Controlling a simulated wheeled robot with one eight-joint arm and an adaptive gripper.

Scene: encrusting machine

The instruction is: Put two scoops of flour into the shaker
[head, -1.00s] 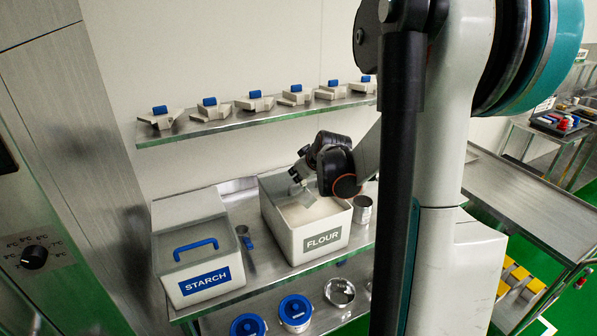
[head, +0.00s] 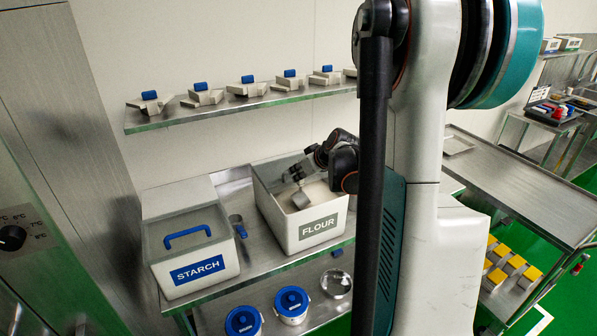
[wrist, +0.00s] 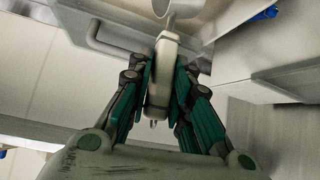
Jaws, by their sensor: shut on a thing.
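The open white flour bin (head: 318,228) stands on the steel table, with pale flour low inside. My gripper (head: 318,157) is above the bin, largely hidden behind my arm. In the wrist view my gripper (wrist: 160,85) is shut on the pale handle of a scoop (wrist: 163,60). The scoop's metal head (head: 300,199) is down inside the bin, seemingly at the flour surface; how much it holds cannot be told. No shaker is clearly visible; the bin's right side is behind my arm.
A lidded starch bin (head: 197,270) stands to the left, with a small blue-handled tool (head: 238,226) between the bins. A wall shelf (head: 220,109) with several blue-topped pieces is above. Blue-lidded tubs (head: 291,303) and a metal bowl (head: 336,283) sit below.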

